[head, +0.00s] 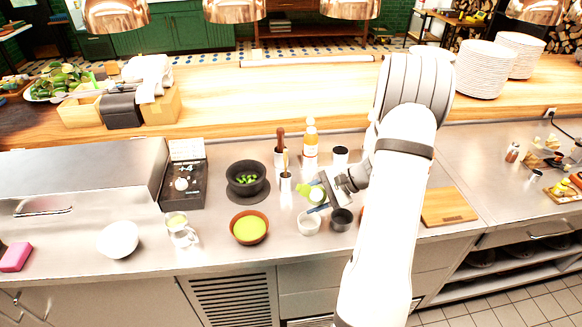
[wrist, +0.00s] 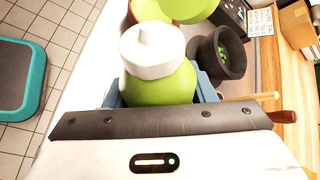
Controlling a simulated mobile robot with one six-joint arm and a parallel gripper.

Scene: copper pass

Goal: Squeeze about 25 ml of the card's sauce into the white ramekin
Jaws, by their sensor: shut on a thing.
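My gripper (head: 330,194) is shut on a green squeeze bottle (head: 317,193), its blue pads on both sides. In the wrist view the bottle (wrist: 165,85) shows its white cap and short nozzle (wrist: 150,45). My gripper holds it above the counter, just behind a small pale cup (head: 308,224) that looks like the white ramekin. What is inside that cup is too small to tell. No stream of sauce shows. A printed card (head: 186,149) stands at the back of a black box; its writing is unreadable. It also shows in the wrist view (wrist: 260,22).
A dark cup (head: 341,220) stands right of the pale cup. A brown bowl of green sauce (head: 249,227) is to the left, with a dark mortar (head: 246,178) behind. An orange-labelled white bottle (head: 310,142) and a utensil pot (head: 281,155) stand behind. A white bowl (head: 118,239) is far left.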

